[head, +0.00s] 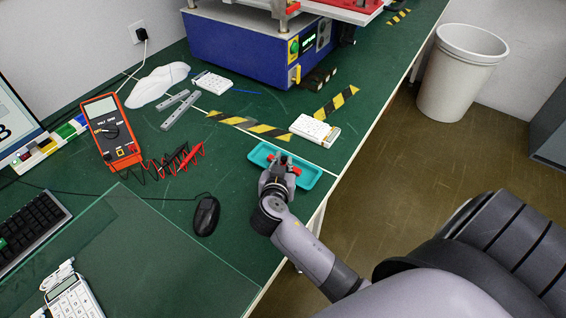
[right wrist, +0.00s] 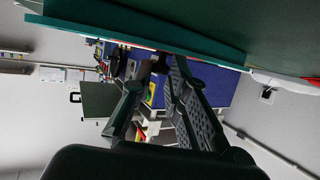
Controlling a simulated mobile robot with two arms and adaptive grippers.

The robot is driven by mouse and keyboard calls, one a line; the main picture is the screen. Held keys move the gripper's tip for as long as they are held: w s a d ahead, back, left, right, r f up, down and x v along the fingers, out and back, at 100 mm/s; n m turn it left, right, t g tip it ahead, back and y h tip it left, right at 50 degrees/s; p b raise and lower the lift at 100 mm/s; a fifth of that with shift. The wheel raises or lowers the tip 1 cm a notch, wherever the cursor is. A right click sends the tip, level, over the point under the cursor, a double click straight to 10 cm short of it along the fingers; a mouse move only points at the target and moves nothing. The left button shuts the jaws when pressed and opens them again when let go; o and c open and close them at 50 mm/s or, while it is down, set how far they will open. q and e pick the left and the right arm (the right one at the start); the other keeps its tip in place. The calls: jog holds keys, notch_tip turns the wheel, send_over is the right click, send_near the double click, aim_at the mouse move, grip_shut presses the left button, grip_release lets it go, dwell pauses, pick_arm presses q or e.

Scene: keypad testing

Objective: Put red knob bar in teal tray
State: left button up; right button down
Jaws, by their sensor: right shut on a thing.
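The teal tray (head: 311,178) lies on the green bench near its right edge. My right gripper (head: 279,165) reaches over the tray and is shut on the red knob bar (head: 297,170). Red ends of the bar show on both sides of the fingers; its middle is hidden by the gripper. The bar appears at or just above the tray's inside; I cannot tell whether it touches the floor. In the right wrist view the teal tray (right wrist: 150,36) runs close past the fingertips (right wrist: 160,64). My left gripper is not in view.
A white boxed device (head: 314,131) lies just behind the tray. A black mouse (head: 206,215) and an orange multimeter (head: 112,130) with leads are to the left. A blue machine (head: 235,50) stands at the back. The bench edge is close on the right.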

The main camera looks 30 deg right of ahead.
jog(key=c, duration=1.5)
grip_release()
jog(key=shift+f, duration=0.15)
jog(key=shift+c, duration=0.2)
jog(key=shift+r, duration=0.25)
jog(key=shift+s+a, duration=0.25)
jog(key=b+v, duration=0.1)
jog(key=v, duration=1)
jog(key=shift+s+r, duration=0.1)
jog(key=shift+r, duration=0.1)
